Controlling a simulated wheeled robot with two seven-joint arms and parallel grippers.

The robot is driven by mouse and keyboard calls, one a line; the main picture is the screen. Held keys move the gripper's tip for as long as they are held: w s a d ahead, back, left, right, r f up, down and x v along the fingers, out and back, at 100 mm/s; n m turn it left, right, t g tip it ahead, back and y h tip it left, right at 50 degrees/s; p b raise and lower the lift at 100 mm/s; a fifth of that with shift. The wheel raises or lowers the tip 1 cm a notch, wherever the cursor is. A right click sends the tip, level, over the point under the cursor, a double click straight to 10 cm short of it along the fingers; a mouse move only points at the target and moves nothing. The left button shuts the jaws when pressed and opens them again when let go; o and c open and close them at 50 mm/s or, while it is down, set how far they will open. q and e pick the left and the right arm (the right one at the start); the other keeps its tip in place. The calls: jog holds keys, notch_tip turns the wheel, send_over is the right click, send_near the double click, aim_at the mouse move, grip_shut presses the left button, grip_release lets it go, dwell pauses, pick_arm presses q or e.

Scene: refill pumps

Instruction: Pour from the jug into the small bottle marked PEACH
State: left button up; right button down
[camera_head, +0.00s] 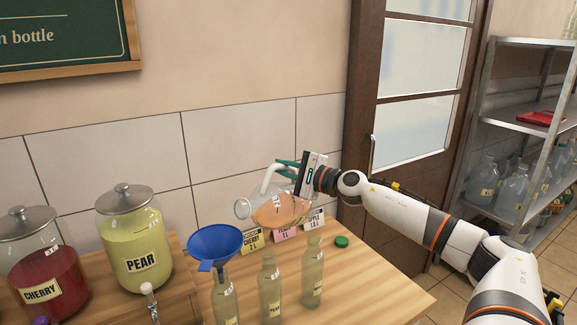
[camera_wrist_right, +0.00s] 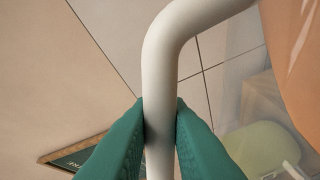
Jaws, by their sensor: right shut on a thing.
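My right gripper (camera_head: 288,166) is shut on the white handle (camera_wrist_right: 160,110) of the clear jug (camera_head: 278,208), its green fingers on both sides. The jug is held in the air, tipped with its mouth to the left, and peach-coloured liquid lies in it. I see no stream leaving the mouth. A blue funnel (camera_head: 215,243) sits on the left small bottle (camera_head: 226,300), below and left of the jug's mouth. A middle small bottle (camera_head: 269,292) and a right small bottle (camera_head: 313,272) stand beside it, uncovered. My left gripper is not seen.
Cards for CHERRY (camera_head: 251,241), a pink one (camera_head: 285,235) and APPLE (camera_head: 315,220) stand behind the bottles. A green cap (camera_head: 342,242) lies right. Large CHERRY (camera_head: 45,280) and PEAR (camera_head: 135,250) jars stand left. The table's right front is clear.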

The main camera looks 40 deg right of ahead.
jog(key=shift+n, duration=0.8)
jog(key=r+p, duration=0.1)
jog(key=a+r+p, duration=0.2)
jog(key=shift+s+r, duration=0.2)
jog(key=shift+r, duration=0.2)
jog(key=shift+a+f, duration=0.15)
jog(key=shift+a, duration=0.05)
jog(key=shift+s+a+r+n, duration=0.15)
jog(key=shift+a+r+n, duration=0.1)
jog(key=shift+n, duration=0.05)
jog(key=shift+r, duration=0.1)
